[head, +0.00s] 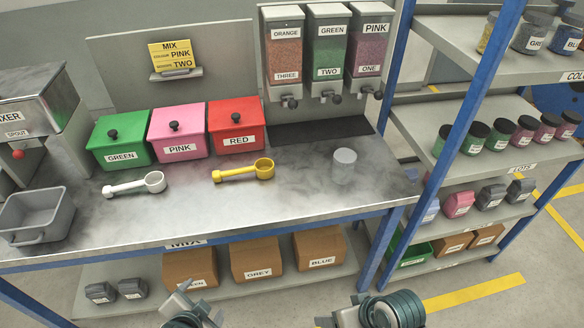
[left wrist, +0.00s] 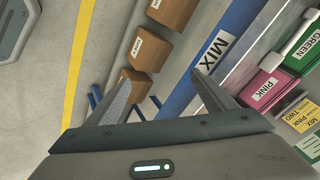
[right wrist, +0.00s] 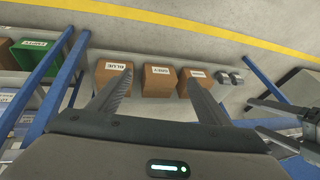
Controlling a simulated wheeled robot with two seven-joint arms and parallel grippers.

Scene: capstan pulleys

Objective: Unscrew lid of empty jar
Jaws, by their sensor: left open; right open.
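My left gripper (head: 198,303) is in front of and below the bench edge, well away from the cylinder. In the left wrist view its fingers (left wrist: 160,82) are spread with nothing between them. My right gripper (head: 340,311) is low in front of the bench; in the right wrist view its fingers (right wrist: 158,75) are spread and empty.
The bench (head: 230,213) also holds a white scoop (head: 135,186), a yellow scoop (head: 243,172), several lidded bins and a grey tub (head: 40,212). Dispensers (head: 327,55) hang behind the cylinder. A blue shelf post (head: 440,130) stands to its right.

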